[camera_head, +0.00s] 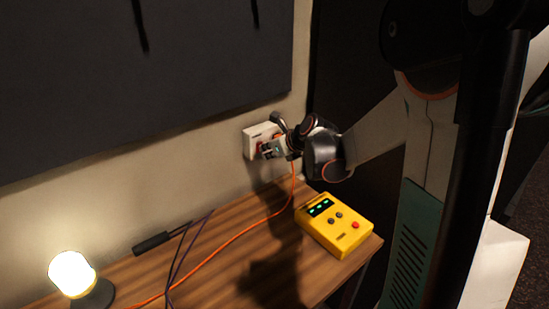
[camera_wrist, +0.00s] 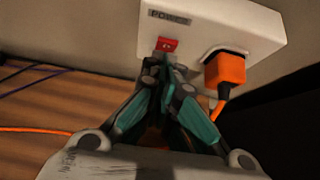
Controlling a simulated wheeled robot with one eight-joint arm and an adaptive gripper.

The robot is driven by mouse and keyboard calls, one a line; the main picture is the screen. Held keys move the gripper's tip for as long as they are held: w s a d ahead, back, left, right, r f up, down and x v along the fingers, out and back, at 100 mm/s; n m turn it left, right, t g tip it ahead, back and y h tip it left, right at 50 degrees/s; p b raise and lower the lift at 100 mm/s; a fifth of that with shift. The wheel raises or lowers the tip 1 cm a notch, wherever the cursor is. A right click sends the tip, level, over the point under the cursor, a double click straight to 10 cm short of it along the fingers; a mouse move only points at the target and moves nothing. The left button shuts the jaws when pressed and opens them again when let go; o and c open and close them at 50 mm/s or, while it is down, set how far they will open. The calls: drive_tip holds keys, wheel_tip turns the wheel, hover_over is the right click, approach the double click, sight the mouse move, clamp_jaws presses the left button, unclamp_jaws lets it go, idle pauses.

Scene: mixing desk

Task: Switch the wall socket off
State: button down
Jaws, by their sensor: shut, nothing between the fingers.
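The white wall socket (camera_head: 257,135) is on the wall above the desk. In the wrist view the socket (camera_wrist: 205,22) carries a "POWER" label, a red rocker switch (camera_wrist: 167,44) on the left and an orange plug (camera_wrist: 225,72) on the right. My gripper (camera_wrist: 166,66) is shut and empty, its fingertips just below the red switch; I cannot tell whether they touch it. In the head view my gripper (camera_head: 268,149) is in front of the socket and hides part of its face. The lamp (camera_head: 72,274) at the lower left is lit.
A yellow box (camera_head: 336,224) with green lights and knobs stands on the wooden desk (camera_head: 225,262). An orange cable (camera_head: 232,240) runs from the plug across the desk. Dark cables and a black-handled tool (camera_head: 152,243) lie left of it. A dark panel (camera_head: 140,75) hangs above.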

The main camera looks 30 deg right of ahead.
drive_tip(key=shift+w, duration=0.2)
drive_tip(key=shift+w+a+r, duration=0.15)
drive_tip(key=shift+w+r, duration=0.15)
drive_tip(key=shift+w, duration=0.15)
drive_tip(key=shift+r+p, duration=0.15)
drive_tip(key=shift+p, duration=0.2)
drive_tip(key=shift+r+p, duration=0.45)
drive_tip(key=shift+r, duration=0.2)
